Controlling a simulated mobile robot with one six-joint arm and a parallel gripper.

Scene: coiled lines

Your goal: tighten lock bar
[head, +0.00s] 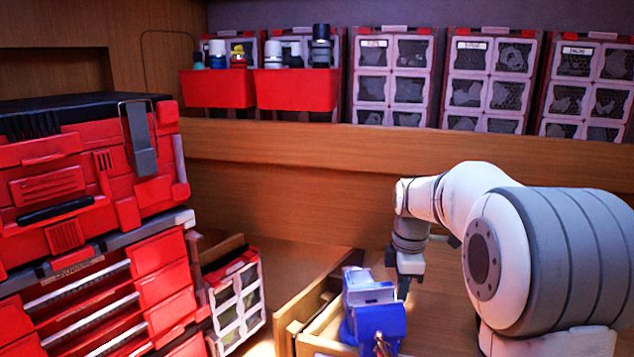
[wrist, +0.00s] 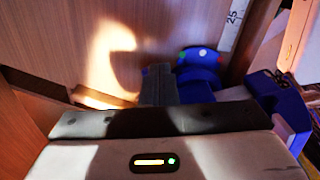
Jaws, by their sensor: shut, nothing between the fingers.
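A blue vise (head: 375,318) with pale grey jaws (head: 369,291) stands in front of the arm, by the wooden drawer. A small metal piece (head: 381,346) shows on its near side. I cannot tell which part is the lock bar. My gripper (head: 403,292) points down just behind and to the right of the vise. In the wrist view my gripper's dark fingers (wrist: 160,72) are together with nothing between them. A blue rounded part (wrist: 199,62) of the vise is beside the fingertips, and I cannot tell whether they touch. The vise's lower part is partly hidden.
An open wooden drawer (head: 289,340) lies left of the vise. A red tool chest (head: 85,200) fills the left side. Red bins (head: 295,90) and part cabinets (head: 392,80) stand on the shelf behind. A ruler-like strip (wrist: 232,22) shows in the wrist view.

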